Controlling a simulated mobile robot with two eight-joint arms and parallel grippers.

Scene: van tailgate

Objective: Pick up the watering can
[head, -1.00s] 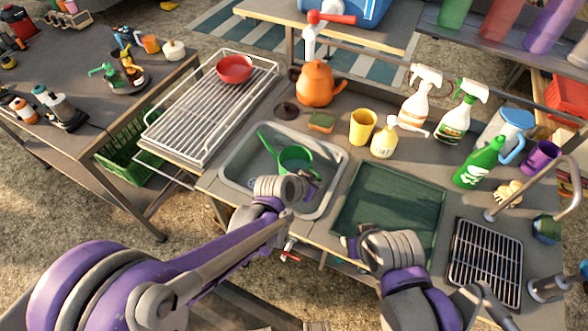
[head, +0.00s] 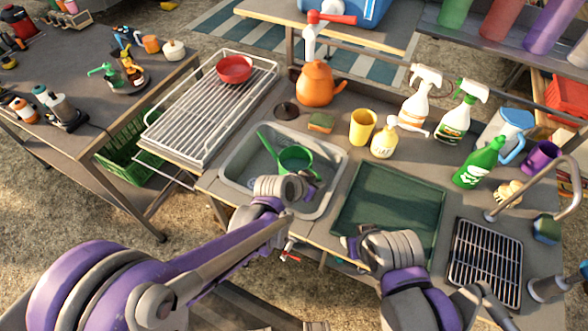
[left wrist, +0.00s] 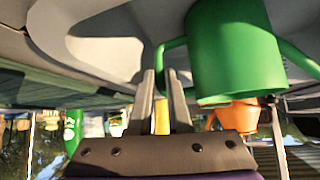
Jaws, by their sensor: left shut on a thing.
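The green watering can (head: 296,158) stands in the sink basin (head: 236,172), its long spout pointing to the upper left. My left gripper (head: 312,182) is at the can's near right side, low over the basin. In the left wrist view, which looks upside down, the can (left wrist: 235,50) is large and close. Its thin green handle runs between the two fingertips of my left gripper (left wrist: 162,75), which is shut on it. My wrist partly hides the can in the head view. My right gripper (head: 350,244) is over the front of the green mat; its fingers are too small to judge.
A dark green mat (head: 388,208) lies right of the sink. A sponge (head: 321,123), a yellow cup (head: 362,127) and several spray bottles stand behind. An orange kettle (head: 316,84) is at the back. A wire rack (head: 190,120) with a red bowl (head: 234,69) is left.

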